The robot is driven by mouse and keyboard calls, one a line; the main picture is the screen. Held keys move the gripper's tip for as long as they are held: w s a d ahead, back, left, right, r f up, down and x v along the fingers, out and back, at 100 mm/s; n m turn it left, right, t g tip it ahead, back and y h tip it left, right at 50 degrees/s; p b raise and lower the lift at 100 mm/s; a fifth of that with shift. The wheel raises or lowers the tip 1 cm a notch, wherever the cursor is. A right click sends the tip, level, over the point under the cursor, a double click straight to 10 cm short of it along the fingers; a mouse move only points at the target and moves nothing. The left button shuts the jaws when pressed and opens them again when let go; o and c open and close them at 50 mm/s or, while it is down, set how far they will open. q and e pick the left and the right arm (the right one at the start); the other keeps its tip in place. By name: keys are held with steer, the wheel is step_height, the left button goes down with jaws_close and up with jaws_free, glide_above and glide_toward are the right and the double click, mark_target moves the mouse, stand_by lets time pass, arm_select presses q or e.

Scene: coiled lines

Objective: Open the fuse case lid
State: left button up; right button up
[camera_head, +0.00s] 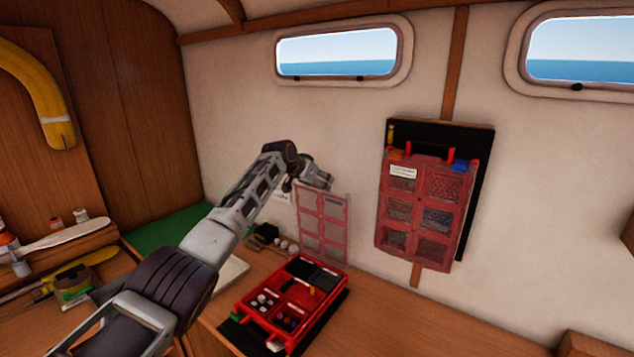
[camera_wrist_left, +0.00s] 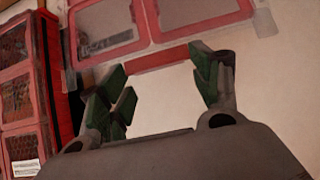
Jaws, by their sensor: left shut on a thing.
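The red fuse case (camera_head: 262,325) lies on the wooden bench with its clear, red-framed lid (camera_head: 322,228) standing up at its back edge. The open base shows several compartments with small parts and black pieces. My left gripper (camera_head: 312,178) is at the top edge of the raised lid. In the left wrist view the lid (camera_wrist_left: 108,28) crosses beyond the green-padded fingers of my left gripper (camera_wrist_left: 160,88), which stand apart at its edge. The exact contact is hard to see. My right gripper is out of view.
A second red case (camera_head: 425,210) hangs on a black board (camera_head: 482,165) on the wall at the right. Small dark and round items (camera_head: 268,236) lie behind the open case. A shelf with tools (camera_head: 55,238) is at the left.

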arm_select(q)
steer(key=o, duration=1.2)
steer(key=shift+f, duration=0.3)
steer(key=shift+r, duration=0.1)
steer(key=shift+r, duration=0.1)
steer(key=shift+s+a+r, duration=0.1)
steer(key=shift+s+r, duration=0.05)
steer(key=v, duration=1.1)
steer(key=shift+s+a+r, duration=0.1)
steer(key=shift+c, duration=0.3)
